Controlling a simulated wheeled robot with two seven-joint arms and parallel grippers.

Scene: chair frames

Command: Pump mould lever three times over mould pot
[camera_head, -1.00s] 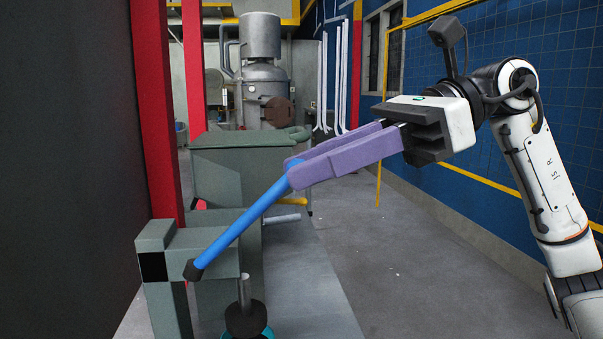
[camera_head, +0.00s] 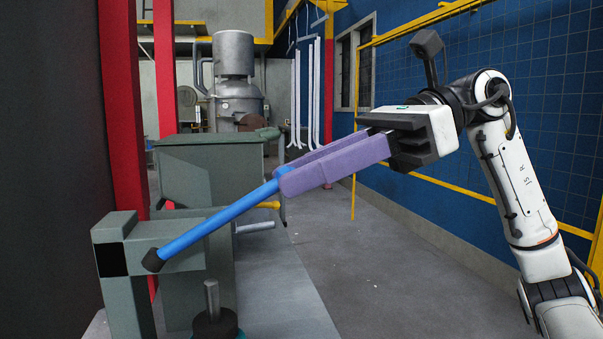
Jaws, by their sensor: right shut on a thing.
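The mould lever (camera_head: 218,220) is a straight blue rod. It slants up to the right from a dark end at a grey-green stand (camera_head: 118,258) on the left. My right gripper (camera_head: 289,178) is shut on the lever's upper right end with its long purple fingers, which hide the tip. A dark round piece with a thin upright metal rod (camera_head: 213,322) is cut off by the bottom edge, below the lever. I cannot tell whether it is the mould pot or part of it. My left gripper is not in view.
A grey-green bin-like box (camera_head: 212,175) stands behind the lever, with a grey boiler-like machine (camera_head: 234,75) farther back. A red post (camera_head: 122,110) and dark panel are at left.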

